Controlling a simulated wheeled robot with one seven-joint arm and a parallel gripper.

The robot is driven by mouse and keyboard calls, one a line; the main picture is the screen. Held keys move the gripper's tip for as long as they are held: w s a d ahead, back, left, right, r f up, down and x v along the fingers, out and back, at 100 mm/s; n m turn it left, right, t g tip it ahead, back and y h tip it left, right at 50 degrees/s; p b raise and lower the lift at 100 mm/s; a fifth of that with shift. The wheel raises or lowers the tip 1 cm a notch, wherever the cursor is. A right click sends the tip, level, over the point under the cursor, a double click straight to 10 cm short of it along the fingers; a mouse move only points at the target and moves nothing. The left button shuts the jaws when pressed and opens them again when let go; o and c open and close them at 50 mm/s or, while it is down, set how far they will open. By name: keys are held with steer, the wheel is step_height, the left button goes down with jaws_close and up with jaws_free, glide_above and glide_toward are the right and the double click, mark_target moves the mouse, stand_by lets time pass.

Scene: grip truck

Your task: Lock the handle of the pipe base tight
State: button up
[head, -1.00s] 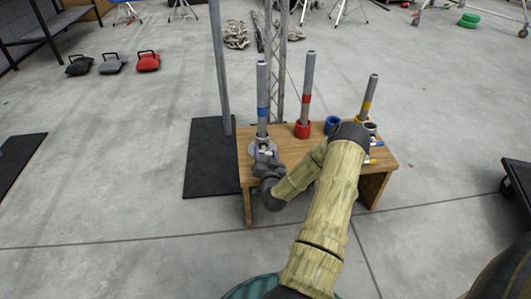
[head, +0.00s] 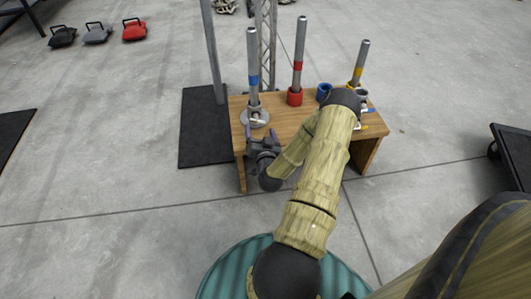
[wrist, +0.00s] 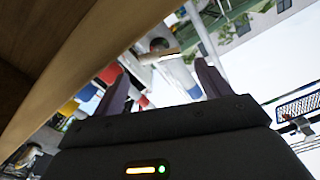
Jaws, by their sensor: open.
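A grey pipe base (head: 245,119) stands on the left of the wooden table, with an upright grey pipe (head: 253,70) that has a blue band. A small pale handle (head: 257,121) shows on the base's near side. It seems to be the pale bar in the wrist view (wrist: 160,55), lying between and beyond the fingers. My gripper (head: 261,133) is open and empty at the table's near left edge, just in front of the base. Its two dark purple fingers point toward the base and handle, and in the wrist view (wrist: 163,85) they are apart. I cannot tell how tightly the handle sits.
The wooden table (head: 283,123) also holds a red-banded pipe in a red base (head: 295,97), a blue ring (head: 324,92) and a yellow-banded pipe (head: 359,65). My arm hides part of its right side. A metal post (head: 213,60) stands behind left on a black mat (head: 197,140).

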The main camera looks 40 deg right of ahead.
steer(key=p+v, duration=0.3)
steer(key=v, duration=0.9)
steer(key=shift+a+p, duration=0.15)
steer(key=shift+p, duration=0.2)
steer(key=shift+s, duration=0.15)
